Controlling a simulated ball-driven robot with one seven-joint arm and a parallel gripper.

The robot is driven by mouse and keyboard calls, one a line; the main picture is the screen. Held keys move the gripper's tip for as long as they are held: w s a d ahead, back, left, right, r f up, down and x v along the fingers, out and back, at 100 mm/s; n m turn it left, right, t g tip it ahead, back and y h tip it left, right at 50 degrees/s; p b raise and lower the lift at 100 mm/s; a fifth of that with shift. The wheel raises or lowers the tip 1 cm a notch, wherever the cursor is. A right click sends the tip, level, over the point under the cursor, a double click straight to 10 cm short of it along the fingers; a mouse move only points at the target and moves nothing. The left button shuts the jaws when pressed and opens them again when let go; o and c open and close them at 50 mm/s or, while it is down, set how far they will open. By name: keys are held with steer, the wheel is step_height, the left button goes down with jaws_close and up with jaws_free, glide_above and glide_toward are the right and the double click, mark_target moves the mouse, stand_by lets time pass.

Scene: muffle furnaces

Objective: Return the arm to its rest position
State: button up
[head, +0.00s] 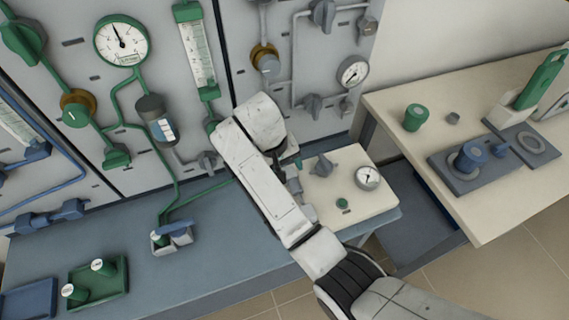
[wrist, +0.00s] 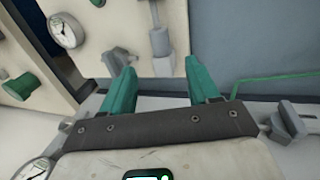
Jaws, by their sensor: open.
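My white arm reaches from the lower right over the blue-grey bench (head: 225,258) in the head view. Its end is beside the wall panel, and the arm itself hides most of my gripper there. In the wrist view my gripper (wrist: 162,85) shows two green fingers set well apart, with nothing between them. Beyond the fingers are a grey valve fitting (wrist: 162,50) and a cream panel (wrist: 95,20) with a gauge (wrist: 66,30). I cannot tell whether a finger touches anything.
A cream box with a gauge (head: 367,177) and grey knob (head: 322,166) sits right of the arm. A green tray (head: 98,291) with bottles is at lower left. A cream table (head: 400,140) at right holds several items. Gauges and pipes cover the wall.

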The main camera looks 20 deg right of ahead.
steer(key=s+d+f+t+y, duration=0.1)
steer(key=s+d+f, duration=0.15)
steer(key=s, duration=0.35)
steer(key=s+d+f+t+y, duration=0.1)
steer(key=s+d+t, duration=0.1)
steer(key=s+d, duration=0.3)
steer(key=s+d+r+t+y, duration=0.15)
steer(key=s+r, duration=0.25)
steer(key=s, duration=0.7)
steer(key=s+d+f+g, duration=0.2)
steer(key=s+f, duration=0.4)
steer(key=s, duration=0.4)
steer(key=shift+s+m+g+h, duration=0.3)
steer(key=shift+s+g+h, duration=0.05)
steer(key=shift+g, duration=0.4)
